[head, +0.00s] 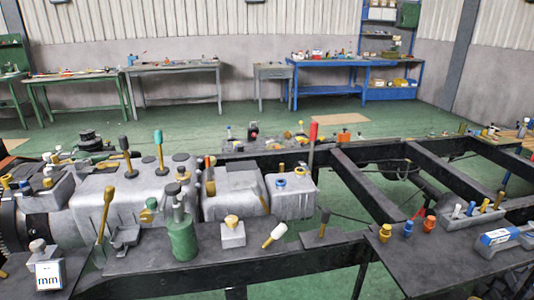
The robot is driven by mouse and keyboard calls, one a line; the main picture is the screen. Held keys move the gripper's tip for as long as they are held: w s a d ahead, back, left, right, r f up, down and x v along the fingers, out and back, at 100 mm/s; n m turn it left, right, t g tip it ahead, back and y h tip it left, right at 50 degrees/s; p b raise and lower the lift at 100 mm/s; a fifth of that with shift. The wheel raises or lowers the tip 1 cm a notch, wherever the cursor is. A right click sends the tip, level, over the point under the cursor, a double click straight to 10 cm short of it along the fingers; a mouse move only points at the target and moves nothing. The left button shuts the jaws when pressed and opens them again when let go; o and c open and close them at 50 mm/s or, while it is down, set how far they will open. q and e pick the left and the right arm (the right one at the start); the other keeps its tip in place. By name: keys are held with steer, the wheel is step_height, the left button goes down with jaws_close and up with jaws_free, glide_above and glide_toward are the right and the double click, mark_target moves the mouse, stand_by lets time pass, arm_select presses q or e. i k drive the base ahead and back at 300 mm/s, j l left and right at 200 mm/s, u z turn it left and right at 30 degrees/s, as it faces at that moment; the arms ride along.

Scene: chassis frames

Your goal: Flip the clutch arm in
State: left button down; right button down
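Several levers stand on and around a grey gearbox-like casing (130,205) on the left, and I cannot tell which is the clutch arm. A tall lever with a red grip (313,132) stands upright right of the casing. A white-handled lever (274,235) tilts up to the right on the front plate. Neither of my grippers shows.
A black chassis frame (370,187) with open gaps runs to the right. A green cylinder (182,238) stands on the front plate. A dark plate (440,245) at right holds colored knobs and a grey tray (472,215). Workbenches (178,70) line the back wall; green floor lies between.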

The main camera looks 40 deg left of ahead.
mark_target(109, 191)
steer(key=u, duration=2.4)
steer(key=i+l+u, duration=0.2)
steer(key=i, duration=0.4)
